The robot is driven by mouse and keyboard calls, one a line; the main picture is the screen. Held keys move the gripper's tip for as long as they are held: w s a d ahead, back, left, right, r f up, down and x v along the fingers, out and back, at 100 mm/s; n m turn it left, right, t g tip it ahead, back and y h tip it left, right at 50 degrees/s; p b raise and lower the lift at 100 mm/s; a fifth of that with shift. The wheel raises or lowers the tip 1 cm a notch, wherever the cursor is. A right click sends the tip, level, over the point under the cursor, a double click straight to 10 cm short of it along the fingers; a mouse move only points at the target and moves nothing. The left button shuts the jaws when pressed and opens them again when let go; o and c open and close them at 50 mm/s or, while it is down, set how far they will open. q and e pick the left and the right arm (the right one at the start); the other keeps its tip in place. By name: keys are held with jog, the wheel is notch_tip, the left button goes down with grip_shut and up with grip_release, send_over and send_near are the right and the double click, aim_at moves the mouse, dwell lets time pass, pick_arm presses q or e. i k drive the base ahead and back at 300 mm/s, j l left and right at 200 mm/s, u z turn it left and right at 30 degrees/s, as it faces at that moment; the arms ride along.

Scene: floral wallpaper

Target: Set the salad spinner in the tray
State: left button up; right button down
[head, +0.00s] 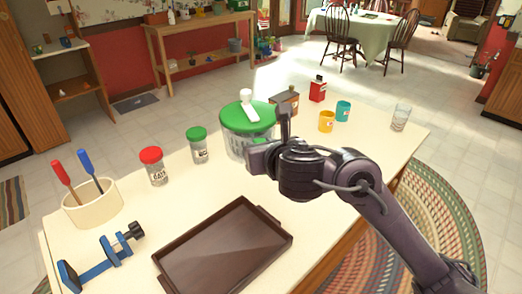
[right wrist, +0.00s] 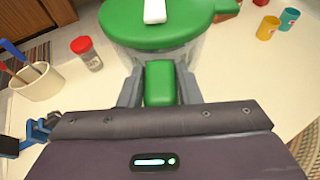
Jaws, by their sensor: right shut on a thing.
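The salad spinner (head: 237,140) has a clear bowl, a green lid and a white crank handle on top. It stands upright at the middle of the table, behind the tray; I cannot tell whether it is lifted. The brown tray (head: 283,238) lies empty near the table's front edge. My right gripper (right wrist: 160,84) is shut on the spinner's green side grip, which shows between the two fingers in the right wrist view. In the head view my right arm hides part of the spinner's near side. My left gripper is not in view.
A green-lidded jar (head: 199,150) and a red-lidded jar (head: 154,170) stand left of the spinner. A blue clamp (head: 98,268) and a holder with screwdrivers (head: 92,207) are at the left. Yellow (head: 326,122) and teal (head: 343,111) mugs and a glass (head: 401,118) stand right.

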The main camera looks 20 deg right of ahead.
aim_at(225, 252)
jog(key=k+j+z, duration=0.2)
jog(key=j, duration=0.25)
jog(key=k+j+z, duration=0.15)
jog(key=j, duration=0.25)
jog(key=i+j+z, duration=0.1)
jog(key=j+z, duration=0.15)
jog(key=j, duration=0.45)
jog(key=j+z, duration=0.25)
jog(key=j, duration=0.5)
jog(key=i+j+z, duration=0.15)
jog(key=j, duration=0.25)
jog(key=i, duration=0.1)
